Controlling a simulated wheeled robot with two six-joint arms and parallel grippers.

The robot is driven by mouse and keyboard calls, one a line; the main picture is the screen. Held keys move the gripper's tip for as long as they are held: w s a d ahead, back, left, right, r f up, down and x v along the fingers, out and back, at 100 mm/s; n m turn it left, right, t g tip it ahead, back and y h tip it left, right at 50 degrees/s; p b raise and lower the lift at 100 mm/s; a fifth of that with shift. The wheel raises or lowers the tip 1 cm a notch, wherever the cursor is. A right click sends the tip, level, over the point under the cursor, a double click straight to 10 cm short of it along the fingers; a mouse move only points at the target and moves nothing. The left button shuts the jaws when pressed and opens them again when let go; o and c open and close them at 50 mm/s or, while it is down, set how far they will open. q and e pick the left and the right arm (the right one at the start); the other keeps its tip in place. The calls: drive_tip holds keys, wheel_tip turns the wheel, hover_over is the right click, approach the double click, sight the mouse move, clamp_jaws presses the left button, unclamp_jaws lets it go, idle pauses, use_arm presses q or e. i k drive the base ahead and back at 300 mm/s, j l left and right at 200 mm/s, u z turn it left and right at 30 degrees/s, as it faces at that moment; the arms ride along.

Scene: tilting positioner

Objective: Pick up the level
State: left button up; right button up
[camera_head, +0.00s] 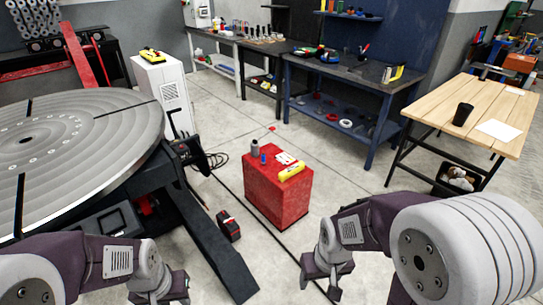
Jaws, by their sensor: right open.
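A yellow bar-shaped object (291,172), which looks like the level, lies on the front right part of the top of a red cabinet (278,199). My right gripper (325,281) is open and empty, in front of the cabinet and apart from it, below it in the picture. My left gripper (160,293) is at the bottom edge, left of the cabinet and well away from the level. Its fingertips are partly cut off, so its opening is unclear.
A grey bottle (255,148), a small blue item (263,159) and a white item (285,158) share the cabinet top. The positioner's large round table (75,150) fills the left. A wooden table (480,105) stands right. Floor around the cabinet's right side is clear.

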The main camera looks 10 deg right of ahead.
sight(290, 172)
drive_tip(key=i+l+u, duration=0.1)
drive_tip(key=i+l, duration=0.15)
drive_tip(key=i+l+u, duration=0.1)
drive_tip(key=l, duration=0.3)
drive_tip(key=i+l+u, duration=0.1)
drive_tip(key=i+l, duration=0.25)
drive_tip(key=i+l+u, duration=0.1)
drive_tip(key=l, duration=0.25)
drive_tip(key=i+l+u, duration=0.1)
drive_tip(key=i+l, duration=0.2)
drive_tip(key=i+l+u, duration=0.2)
drive_tip(key=i, duration=0.25)
drive_tip(key=i+l+u, duration=0.2)
drive_tip(key=i+l, duration=0.25)
